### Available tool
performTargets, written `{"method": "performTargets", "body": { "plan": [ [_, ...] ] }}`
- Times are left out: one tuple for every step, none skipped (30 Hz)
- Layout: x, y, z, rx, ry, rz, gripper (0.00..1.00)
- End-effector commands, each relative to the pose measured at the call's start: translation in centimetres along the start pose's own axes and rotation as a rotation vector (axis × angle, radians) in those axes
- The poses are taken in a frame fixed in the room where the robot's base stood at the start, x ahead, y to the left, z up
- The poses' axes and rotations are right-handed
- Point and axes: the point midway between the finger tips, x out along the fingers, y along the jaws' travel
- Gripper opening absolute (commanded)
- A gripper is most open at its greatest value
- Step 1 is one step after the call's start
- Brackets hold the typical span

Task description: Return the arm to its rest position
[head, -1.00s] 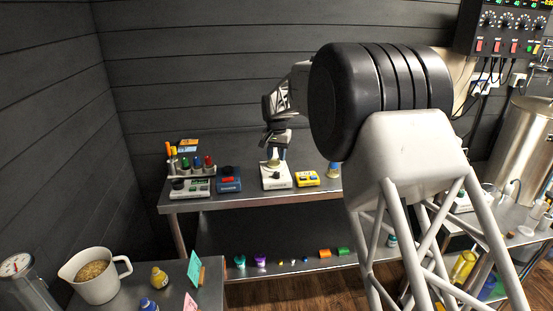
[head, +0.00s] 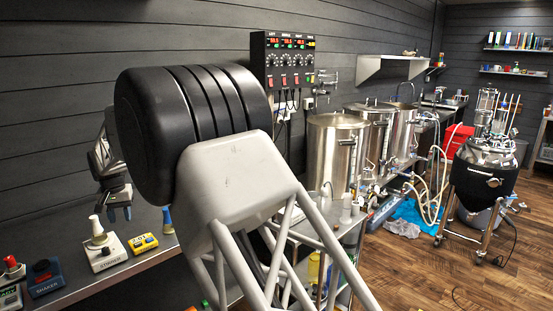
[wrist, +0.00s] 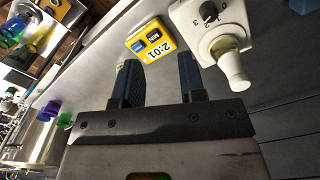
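My gripper (head: 119,212) hangs above the metal bench, over the gap between the white stirrer and the yellow timer. In the wrist view my gripper (wrist: 160,76) has its two blue fingers clearly apart, with nothing between them. The white stirrer (head: 104,254) stands on the bench with a pale upright piece on top. It also shows in the wrist view (wrist: 205,22), apart from the fingers. The yellow timer (head: 143,243) lies beside it and reads 2:01 in the wrist view (wrist: 150,38). My arm hides part of the scene.
A blue shaker (head: 45,278) stands left of the stirrer. A blue-topped bottle (head: 167,222) stands right of the timer. A control box (head: 284,62) hangs on the wall above. Steel kettles (head: 335,150) and a wheeled black fermenter (head: 484,176) stand to the right.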

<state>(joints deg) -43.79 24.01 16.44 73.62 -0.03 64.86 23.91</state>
Motion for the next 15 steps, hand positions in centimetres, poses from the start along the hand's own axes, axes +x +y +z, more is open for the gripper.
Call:
{"method": "performTargets", "body": {
  "plan": [
    [-1.1,1.9,0.4,0.010,0.005,-0.002,0.38],
    [-1.6,2.9,0.7,0.014,0.007,-0.002,0.38],
    [-2.3,4.2,1.1,0.018,0.010,-0.003,0.38],
    [-2.8,5.2,1.4,0.022,0.012,-0.003,0.38],
    [-3.3,6.3,1.7,0.027,0.015,-0.004,0.38],
    [-3.9,7.6,2.2,0.033,0.017,-0.005,0.38],
    [-4.5,8.5,2.5,0.037,0.020,-0.005,0.38],
    [-4.9,9.6,2.9,0.041,0.022,-0.006,0.38],
    [-5.6,10.8,3.4,0.046,0.026,-0.006,0.38],
    [-6.0,11.8,3.8,0.049,0.027,-0.007,0.38],
    [-6.4,12.7,4.2,0.054,0.030,-0.007,0.38],
    [-7.0,14.0,4.8,0.060,0.033,-0.007,0.38],
    [-7.4,14.9,5.3,0.064,0.036,-0.008,0.38],
    [-7.8,15.8,5.8,0.068,0.038,-0.008,0.38],
    [-8.3,17.1,6.4,0.073,0.041,-0.008,0.38]
  ]
}}
